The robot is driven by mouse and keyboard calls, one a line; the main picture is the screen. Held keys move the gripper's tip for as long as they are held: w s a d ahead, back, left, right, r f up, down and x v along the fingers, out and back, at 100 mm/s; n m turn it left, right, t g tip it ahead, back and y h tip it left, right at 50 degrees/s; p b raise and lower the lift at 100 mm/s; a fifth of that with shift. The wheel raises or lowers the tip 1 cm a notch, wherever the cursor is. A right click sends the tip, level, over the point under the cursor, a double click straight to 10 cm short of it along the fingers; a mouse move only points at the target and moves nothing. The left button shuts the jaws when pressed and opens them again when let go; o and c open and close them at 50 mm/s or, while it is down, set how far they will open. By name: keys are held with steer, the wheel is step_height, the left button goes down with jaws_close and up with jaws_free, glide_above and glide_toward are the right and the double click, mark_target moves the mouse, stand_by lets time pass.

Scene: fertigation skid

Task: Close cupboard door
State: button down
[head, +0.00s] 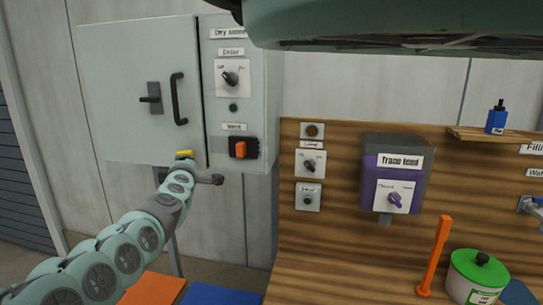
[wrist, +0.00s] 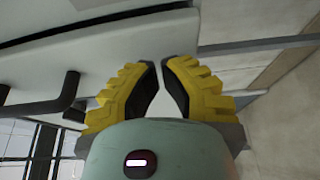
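The grey cupboard door (head: 125,70) is at the upper left in the head view, with a black bar handle (head: 179,98) and a dark latch lever (head: 151,98). A dark line runs down its right edge beside the control panel; I cannot tell how far it stands ajar. My gripper (head: 184,154), with yellow fingers, is at the door's lower right edge, below the handle. In the wrist view my gripper (wrist: 160,63) has its fingertips almost together with nothing between them. The pale cupboard surfaces are just beyond them; contact is unclear. The dark handle (wrist: 60,100) is at left.
Right of the door is a control panel (head: 235,110) with a knob and an orange switch. A wooden bench backboard (head: 330,235) carries a purple-grey trace feed box (head: 390,150). An orange upright lever (head: 435,255) and a green-lidded tub (head: 477,275) are lower right.

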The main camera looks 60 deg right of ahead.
steer(key=shift+w+d+n+y, duration=0.1)
steer(key=shift+d+n+y, duration=0.2)
steer(key=shift+d, duration=0.55)
steer(key=shift+f, duration=0.15)
